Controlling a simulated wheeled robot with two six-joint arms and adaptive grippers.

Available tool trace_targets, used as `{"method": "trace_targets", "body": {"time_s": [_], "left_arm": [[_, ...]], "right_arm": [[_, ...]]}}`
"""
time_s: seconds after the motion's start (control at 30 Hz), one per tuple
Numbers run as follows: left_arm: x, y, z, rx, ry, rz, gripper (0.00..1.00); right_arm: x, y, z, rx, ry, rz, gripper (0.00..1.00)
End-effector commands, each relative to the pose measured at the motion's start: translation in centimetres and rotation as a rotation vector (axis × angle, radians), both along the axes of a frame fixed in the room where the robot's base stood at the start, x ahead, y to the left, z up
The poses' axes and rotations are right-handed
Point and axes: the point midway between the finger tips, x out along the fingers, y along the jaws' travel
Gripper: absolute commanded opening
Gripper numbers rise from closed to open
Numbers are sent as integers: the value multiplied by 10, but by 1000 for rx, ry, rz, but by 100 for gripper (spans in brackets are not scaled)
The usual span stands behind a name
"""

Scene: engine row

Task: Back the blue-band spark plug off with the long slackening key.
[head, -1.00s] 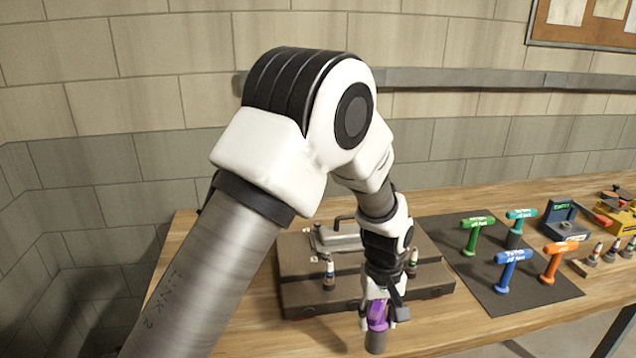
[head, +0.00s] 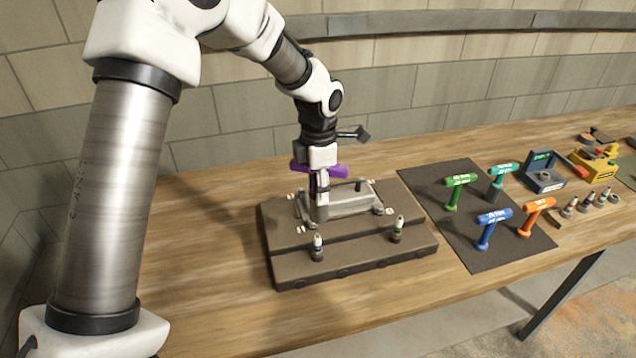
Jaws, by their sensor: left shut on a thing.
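My left gripper (head: 321,172) is shut on a purple T-handled key (head: 328,168) with a long grey shaft. The key hangs roughly upright above the dark engine block (head: 345,265), its lower end overlapping the left part of the grey cover. I cannot tell whether that end touches anything. A spark plug with a bluish band (head: 318,246) stands upright at the front left of the block, just in front of and below the key's end. A plug with a greenish band (head: 397,229) stands at the front right. My right gripper is not in view.
The grey cover (head: 352,203) rises from the block. To the right, a dark mat (head: 455,225) carries green, teal, blue and orange keys. Beyond it are a blue box (head: 543,178), a plug rack (head: 588,205) and a yellow device (head: 597,165). The wooden bench is clear left of the block.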

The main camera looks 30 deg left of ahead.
Motion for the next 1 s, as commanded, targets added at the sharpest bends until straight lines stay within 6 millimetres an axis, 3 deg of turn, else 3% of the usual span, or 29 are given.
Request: {"method": "trace_targets", "body": {"time_s": [0.17,1.0], "left_arm": [[0,0,2,0,0,111,0],[0,0,-65,0,2,110,0]], "right_arm": [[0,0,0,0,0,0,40],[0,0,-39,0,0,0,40]]}}
